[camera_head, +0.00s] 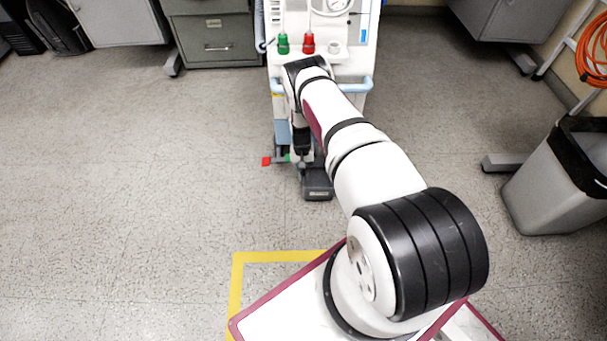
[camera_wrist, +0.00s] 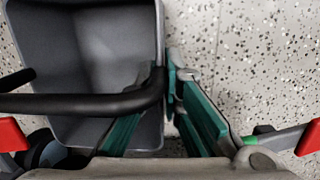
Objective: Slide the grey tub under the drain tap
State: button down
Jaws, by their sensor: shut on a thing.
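The grey tub (camera_wrist: 95,45) is open-topped and fills the upper left of the wrist view. In the head view a dark grey box that looks like the tub (camera_head: 318,188) sits on the floor at the foot of the white machine, partly behind my arm. In the head view my gripper (camera_head: 302,150) points down beside the machine's base, partly hidden. I cannot make out the drain tap in either view.
The white machine (camera_head: 345,55) stands behind, with a pale blue rail. A black bar (camera_wrist: 75,104) crosses over the tub in the wrist view. Red parts show at left (camera_wrist: 12,135) and right (camera_wrist: 309,139). A grey bin (camera_head: 555,185) stands right. Floor at left is clear.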

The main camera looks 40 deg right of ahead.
jog(key=shift+f, duration=0.25)
jog(key=c, duration=1.7)
grip_release()
jog(key=shift+f, duration=0.1)
jog(key=shift+o, duration=0.2)
